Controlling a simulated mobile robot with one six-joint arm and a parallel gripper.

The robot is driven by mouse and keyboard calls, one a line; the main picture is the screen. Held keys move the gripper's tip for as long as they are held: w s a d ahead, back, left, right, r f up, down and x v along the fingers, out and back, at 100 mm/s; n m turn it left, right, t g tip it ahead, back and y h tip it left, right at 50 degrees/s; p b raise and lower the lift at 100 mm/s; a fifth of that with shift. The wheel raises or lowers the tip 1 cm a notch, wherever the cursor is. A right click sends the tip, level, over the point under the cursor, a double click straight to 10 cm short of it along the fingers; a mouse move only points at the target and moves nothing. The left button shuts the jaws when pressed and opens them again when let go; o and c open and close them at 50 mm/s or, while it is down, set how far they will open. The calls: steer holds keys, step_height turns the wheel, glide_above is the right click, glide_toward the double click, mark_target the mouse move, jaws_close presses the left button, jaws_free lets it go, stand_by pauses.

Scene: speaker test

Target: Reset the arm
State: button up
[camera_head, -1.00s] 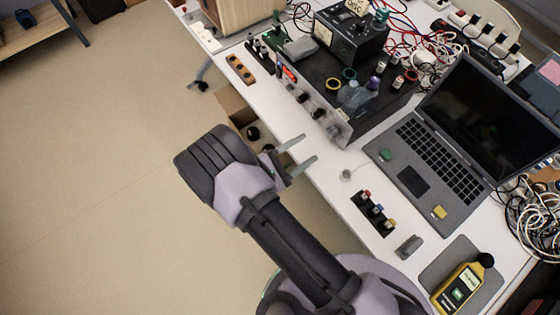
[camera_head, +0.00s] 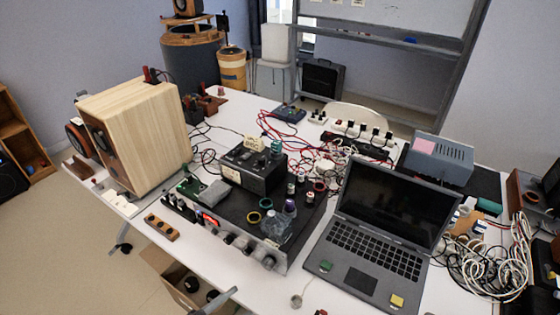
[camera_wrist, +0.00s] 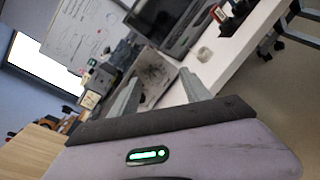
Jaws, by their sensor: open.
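My gripper (camera_wrist: 160,95) shows in the wrist view with its two grey fingers spread apart and nothing between them. It points toward the table with the laptop and the amplifier. In the head view only a finger of my gripper (camera_head: 215,301) shows at the bottom edge, in front of the table's front edge. The rest of my arm is out of that picture.
A white table (camera_head: 225,262) holds a wooden speaker (camera_head: 150,138), a black amplifier (camera_head: 265,215) and an open laptop (camera_head: 362,278). Tangled cables (camera_head: 485,265) lie at the right. An open box (camera_head: 165,268) stands below the front edge.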

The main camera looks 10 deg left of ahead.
steer(key=w+d+r+m+g, duration=0.4)
steer(key=d+r+m+g, duration=0.8)
steer(key=d+r, duration=0.45)
steer(key=s+d+r+m+t+y, duration=0.3)
steer(key=s+d+r+m+y, duration=0.5)
steer(key=r+m, duration=0.5)
steer(key=d+y, duration=0.2)
steer(key=y, duration=0.1)
steer(key=shift+s+d+m+t, duration=0.15)
steer(key=shift+m+t, duration=0.25)
